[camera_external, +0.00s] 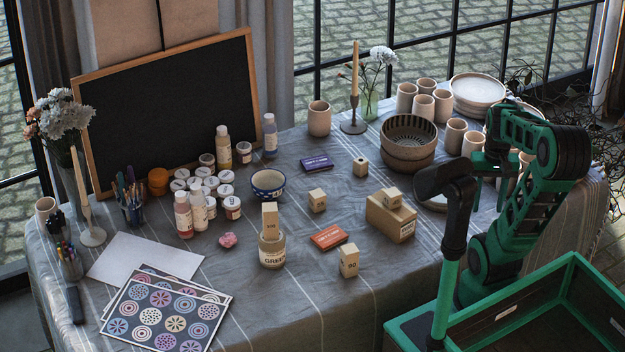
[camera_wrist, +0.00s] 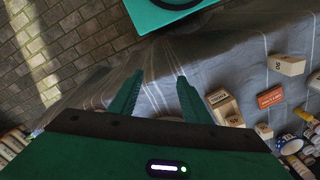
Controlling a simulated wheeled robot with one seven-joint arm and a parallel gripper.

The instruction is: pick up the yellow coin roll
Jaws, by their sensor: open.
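I cannot pick out a yellow coin roll in either view. Pale tan number blocks stand on the table, among them one marked like 90 (camera_external: 349,261), which also shows in the wrist view (camera_wrist: 287,65). Another tan block (camera_external: 269,219) stands upright in a labelled pot (camera_external: 272,252). My gripper (camera_wrist: 160,76) is open, with nothing between its two green fingers. In the wrist view it lies over the table edge, left of the blocks and apart from them. In the external view its fingers are hard to make out behind my arm.
A tan box (camera_external: 389,219) bears a small block. An orange pack (camera_external: 328,237), a purple pack (camera_external: 316,163) and a blue bowl (camera_external: 268,185) lie around the middle. Paint bottles (camera_external: 223,147), stacked bowls (camera_external: 408,140) and a candlestick (camera_external: 353,119) stand farther back.

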